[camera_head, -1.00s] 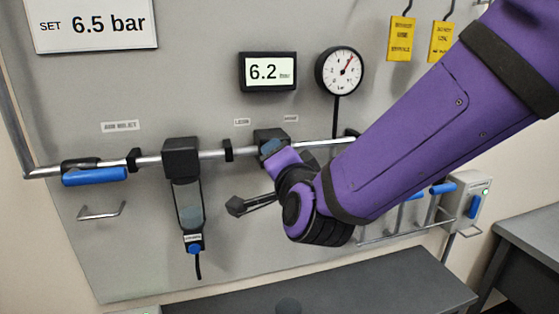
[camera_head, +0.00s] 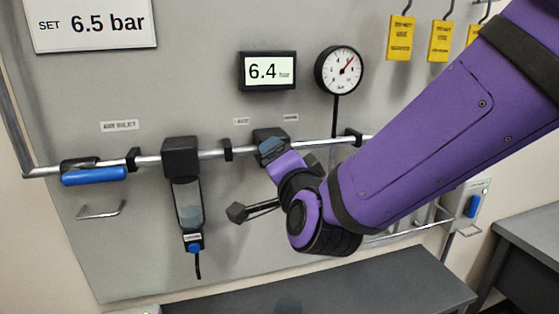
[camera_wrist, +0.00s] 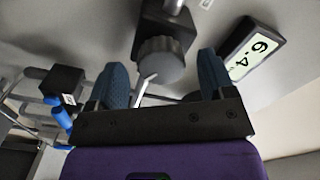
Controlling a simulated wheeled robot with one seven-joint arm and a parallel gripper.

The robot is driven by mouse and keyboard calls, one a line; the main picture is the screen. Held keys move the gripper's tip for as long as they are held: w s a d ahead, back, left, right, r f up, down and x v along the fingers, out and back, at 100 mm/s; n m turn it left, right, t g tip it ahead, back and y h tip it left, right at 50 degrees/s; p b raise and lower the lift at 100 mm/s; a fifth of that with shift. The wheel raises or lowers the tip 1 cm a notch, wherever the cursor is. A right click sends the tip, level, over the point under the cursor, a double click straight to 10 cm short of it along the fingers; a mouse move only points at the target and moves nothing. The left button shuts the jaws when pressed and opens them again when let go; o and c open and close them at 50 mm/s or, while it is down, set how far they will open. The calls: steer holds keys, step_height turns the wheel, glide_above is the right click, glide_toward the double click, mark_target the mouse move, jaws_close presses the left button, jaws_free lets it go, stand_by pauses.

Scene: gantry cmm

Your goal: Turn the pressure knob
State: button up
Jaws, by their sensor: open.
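The pressure knob (camera_wrist: 160,60) is a dark grey ribbed cap under a black regulator block (camera_wrist: 165,28). In the head view the block (camera_head: 268,133) sits on the pipe, and my gripper hides the knob. My gripper (camera_wrist: 161,66) is open, its blue fingers on either side of the knob. Gaps show between knob and fingers in the wrist view. My gripper's blue fingers also show in the head view (camera_head: 272,148), just under the block. The digital display (camera_head: 268,71) reads 6.4 bar. The sign (camera_head: 95,24) says SET 6.5 bar.
A round dial gauge (camera_head: 339,70) is above the pipe. A blue-handled valve (camera_head: 94,176) and a filter bowl unit (camera_head: 188,205) are to the left. Yellow tags (camera_head: 400,38) hang at upper right. A dark bench (camera_head: 400,285) stands below the panel.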

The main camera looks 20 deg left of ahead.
steer(key=v, duration=0.9)
steer(key=w+d+r+n+g+h, duration=0.1)
steer(key=w+d+n+g+h, duration=0.1)
steer(key=d, duration=0.7)
steer(key=w+d+r+n+g+h, duration=0.2)
steer(key=d+n, duration=0.1)
steer(key=d, duration=0.7)
steer(key=s+d+g+h, duration=0.2)
steer(key=s+d, duration=0.4)
steer(key=d, duration=0.4)
steer(key=s+d+f+g+h, duration=0.1)
steer(key=s+d+g+h, duration=0.2)
steer(key=s+d, duration=0.4)
steer(key=d+g, duration=0.1)
steer(key=d, duration=0.1)
steer(key=shift+d+n+h, duration=0.3)
steer(key=shift+d, duration=0.1)
steer(key=shift+f, duration=0.1)
stand_by(2.8)
